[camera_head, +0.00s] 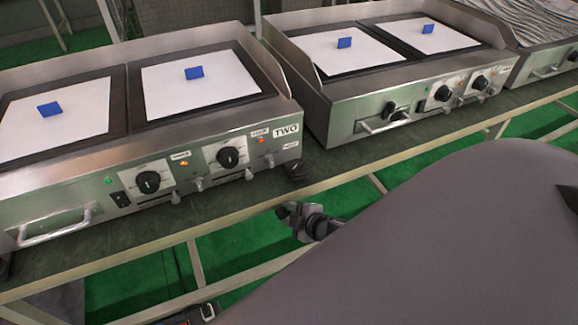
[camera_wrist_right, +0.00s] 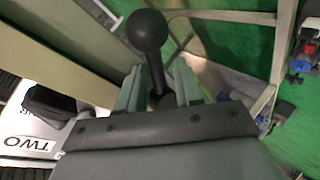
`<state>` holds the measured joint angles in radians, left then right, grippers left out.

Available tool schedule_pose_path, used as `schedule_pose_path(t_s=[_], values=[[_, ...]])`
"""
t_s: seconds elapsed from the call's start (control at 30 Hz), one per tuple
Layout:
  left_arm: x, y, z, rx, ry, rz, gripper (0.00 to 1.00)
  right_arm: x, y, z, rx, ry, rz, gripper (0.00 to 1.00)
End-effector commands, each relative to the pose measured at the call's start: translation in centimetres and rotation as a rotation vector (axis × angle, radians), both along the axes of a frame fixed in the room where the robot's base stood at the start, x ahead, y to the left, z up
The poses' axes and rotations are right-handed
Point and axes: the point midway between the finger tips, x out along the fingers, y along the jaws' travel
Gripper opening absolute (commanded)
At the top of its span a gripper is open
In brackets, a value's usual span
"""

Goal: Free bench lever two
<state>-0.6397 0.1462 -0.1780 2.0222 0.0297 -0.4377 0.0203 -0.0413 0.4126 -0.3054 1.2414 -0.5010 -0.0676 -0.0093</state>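Bench lever two (camera_wrist_right: 147,32), a black ball on a dark stem, shows in the right wrist view. My right gripper (camera_wrist_right: 158,88) has its two grey-green fingers on either side of the stem, with a visible gap at the right finger. The ball stands out beyond the fingertips. In the head view my right gripper (camera_head: 300,214) is small and dark, just off the front edge of the bench (camera_head: 350,170), below the right end of the griddle marked TWO (camera_head: 286,129). The lever is hard to make out there. My left gripper is not in view.
Griddle TWO has black knobs (camera_head: 228,158), orange and green lights and blue blocks (camera_head: 194,72) on white plates. Another griddle (camera_head: 345,125) stands to its right. A black object (camera_head: 296,171) lies by griddle TWO's corner. Green floor (camera_head: 240,240) shows below the bench frame.

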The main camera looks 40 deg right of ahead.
Motion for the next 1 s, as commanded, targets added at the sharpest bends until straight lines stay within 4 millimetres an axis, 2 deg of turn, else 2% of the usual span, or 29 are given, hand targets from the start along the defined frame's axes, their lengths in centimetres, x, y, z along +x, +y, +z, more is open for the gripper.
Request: schedule_pose_path(t_s=[0.17, 0.3, 0.6, 1.0], values=[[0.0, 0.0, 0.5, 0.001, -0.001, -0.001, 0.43, -0.8, -0.1, 0.5, 0.001, 0.000, 0.000, 0.35], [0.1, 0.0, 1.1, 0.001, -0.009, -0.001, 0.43, -2.4, -0.2, 1.5, 0.001, 0.002, 0.001, 0.35], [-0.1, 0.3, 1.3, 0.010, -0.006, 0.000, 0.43, -5.6, -0.5, 3.1, -0.001, 0.002, -0.001, 0.35], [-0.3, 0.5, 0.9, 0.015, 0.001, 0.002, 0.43, -6.3, -0.6, 3.4, 0.000, 0.001, -0.001, 0.35]])
